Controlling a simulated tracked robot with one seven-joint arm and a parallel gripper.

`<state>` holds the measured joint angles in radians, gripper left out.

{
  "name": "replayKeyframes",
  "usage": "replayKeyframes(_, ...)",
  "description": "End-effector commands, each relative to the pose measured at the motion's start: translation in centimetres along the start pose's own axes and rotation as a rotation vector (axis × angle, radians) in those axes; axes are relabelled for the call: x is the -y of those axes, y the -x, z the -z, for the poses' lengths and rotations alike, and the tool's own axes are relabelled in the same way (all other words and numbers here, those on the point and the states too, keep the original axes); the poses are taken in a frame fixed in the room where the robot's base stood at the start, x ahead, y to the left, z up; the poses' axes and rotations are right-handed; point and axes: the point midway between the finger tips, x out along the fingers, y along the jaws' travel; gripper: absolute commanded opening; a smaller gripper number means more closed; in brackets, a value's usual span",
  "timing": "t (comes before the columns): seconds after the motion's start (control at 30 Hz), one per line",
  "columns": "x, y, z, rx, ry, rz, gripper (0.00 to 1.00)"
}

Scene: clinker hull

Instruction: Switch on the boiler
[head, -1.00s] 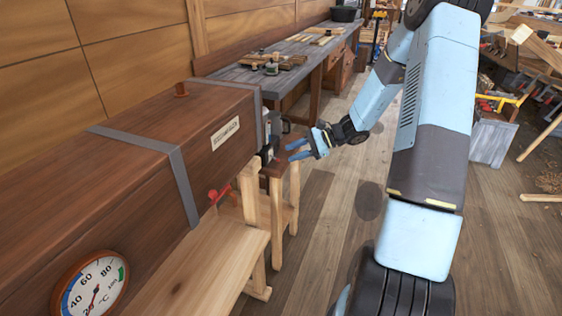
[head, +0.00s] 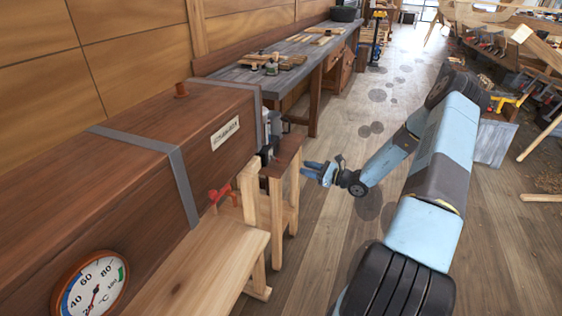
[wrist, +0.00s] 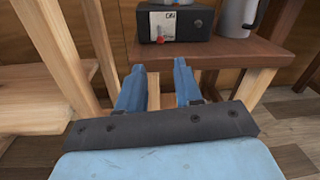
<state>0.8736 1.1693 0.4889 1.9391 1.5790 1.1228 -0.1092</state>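A dark box with a pale label plate and a small red switch (wrist: 160,38) sits on a brown wooden stand (wrist: 235,52) in the wrist view. The plate's lettering seems to read "ON"; I cannot tell the switch's position. A grey metal vessel (wrist: 236,15) with a dark handle stands right of the box; it also shows in the head view (head: 276,122). I cannot tell which of these is the boiler. My gripper (wrist: 158,72) is open and empty, its two blue fingers apart, pointing at the stand below the box. In the head view my gripper (head: 310,169) is just right of the stand.
A long wooden chest (head: 120,165) with grey straps, a dial gauge (head: 92,285) and a red tap (head: 222,194) fills the left. A wooden bench (head: 205,262) stands before it. A workbench (head: 285,65) is behind. Floor (head: 325,235) right of the stand is clear.

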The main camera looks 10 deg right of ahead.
Motion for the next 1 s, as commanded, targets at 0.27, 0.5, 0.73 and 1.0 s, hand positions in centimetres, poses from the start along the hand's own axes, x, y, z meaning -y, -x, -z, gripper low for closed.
replayKeyframes(0.27, -0.1, -4.5, -0.1, 0.001, 0.0, -0.004, 0.35)
replayKeyframes(0.5, -0.1, -8.7, -0.1, 0.001, 0.001, -0.004, 0.35)
replayKeyframes(0.73, -0.1, -11.7, 0.0, 0.0, 0.001, -0.003, 0.35)
replayKeyframes(1.0, -0.1, -12.9, 0.0, 0.0, 0.002, -0.002, 0.35)
